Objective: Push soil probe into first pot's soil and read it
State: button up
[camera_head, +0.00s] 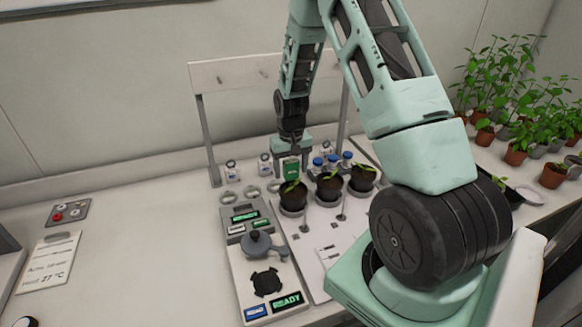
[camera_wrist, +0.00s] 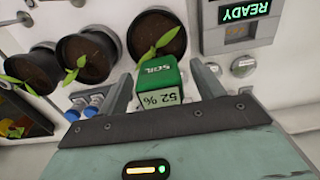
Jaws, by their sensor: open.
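The green soil probe (camera_head: 291,169) stands at the leftmost dark pot (camera_head: 293,202) in the head view, its body just above the plant. In the wrist view the probe (camera_wrist: 160,82) shows "SOIL" and a lit display reading 52 %. It overlaps the near edge of that pot (camera_wrist: 157,36), which has soil and a green seedling. The probe's lower end is hidden, so its depth in the soil cannot be seen. My gripper (camera_wrist: 165,88) is open, one finger on each side of the probe. It also shows above the probe in the head view (camera_head: 292,153).
Two more potted seedlings (camera_head: 329,186) stand to the right, with blue-capped vials (camera_head: 332,161) behind them. A device with a READY display (camera_head: 287,300) is at the front. A rack frame (camera_head: 205,135) rises around my arm. Bare bench (camera_head: 150,240) lies to the left.

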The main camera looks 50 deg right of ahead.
notch_tip(320, 180, up, 17)
jog(key=b, duration=0.4)
jog(key=shift+r, duration=0.2)
jog(key=s+a+f+n+b, duration=0.1)
jog(key=s+a+n, duration=0.15)
jog(key=a, duration=0.85)
jog(key=s+a+f+n, duration=0.1)
jog(key=s+a+n, duration=0.15)
jog(key=a, duration=0.95)
jog(key=s+a+f+n, duration=0.2)
jog(key=s+a+n, duration=0.2)
jog(key=s+a, duration=0.3)
jog(key=s+a+f+n+b, duration=0.1)
jog(key=s+a+n, duration=0.3)
jog(key=s, duration=0.9)
jog(key=a, duration=0.3)
jog(key=shift+f+y, duration=0.3)
jog(key=shift+f, duration=0.05)
